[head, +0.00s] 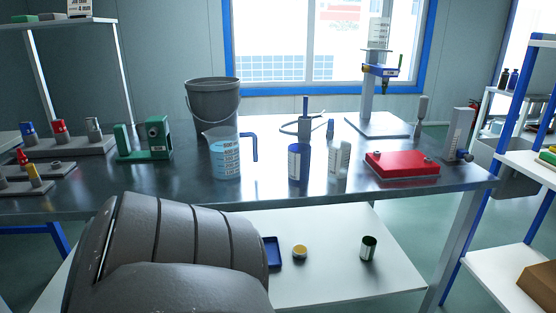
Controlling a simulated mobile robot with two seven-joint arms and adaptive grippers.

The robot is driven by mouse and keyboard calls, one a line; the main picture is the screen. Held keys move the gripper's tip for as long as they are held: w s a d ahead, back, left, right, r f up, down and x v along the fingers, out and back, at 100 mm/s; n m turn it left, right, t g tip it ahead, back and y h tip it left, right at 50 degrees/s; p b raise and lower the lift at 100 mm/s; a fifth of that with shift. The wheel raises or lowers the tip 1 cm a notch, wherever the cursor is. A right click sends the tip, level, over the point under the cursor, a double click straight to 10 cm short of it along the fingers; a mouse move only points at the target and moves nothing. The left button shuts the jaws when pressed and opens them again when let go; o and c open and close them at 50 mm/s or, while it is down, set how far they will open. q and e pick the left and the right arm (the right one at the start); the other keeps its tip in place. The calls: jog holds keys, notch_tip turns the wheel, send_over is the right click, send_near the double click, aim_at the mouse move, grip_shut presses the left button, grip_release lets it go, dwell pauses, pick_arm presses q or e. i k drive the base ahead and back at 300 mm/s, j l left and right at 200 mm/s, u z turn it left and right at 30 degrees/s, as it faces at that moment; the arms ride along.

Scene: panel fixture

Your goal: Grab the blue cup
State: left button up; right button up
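A clear measuring jug (226,158) with a blue handle, printed marks and bluish contents stands upright near the front of the metal table, left of centre. It is the thing most like a blue cup in the head view; I cannot tell if the task names this one. A blue container with a white label (294,164) stands to its right. Neither of my grippers shows. A large grey link of my own arm fills the lower left and hides part of the table edge and the white shelf below.
The metal table (105,190) also holds a grey bucket (213,105), a green device (158,140), a white bottle (340,160), a red block (400,164) and a press stand (376,124). A white lower shelf (330,285) carries small containers. A blue-framed rack stands right.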

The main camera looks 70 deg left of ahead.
aim_at(300, 154)
jog(key=u, duration=1.9)
jog(key=k+j+z, duration=0.1)
jog(key=z, duration=0.3)
jog(key=k+j+z, duration=0.1)
jog(key=z, duration=0.3)
jog(key=k+j+z, duration=0.15)
jog(key=z, duration=0.3)
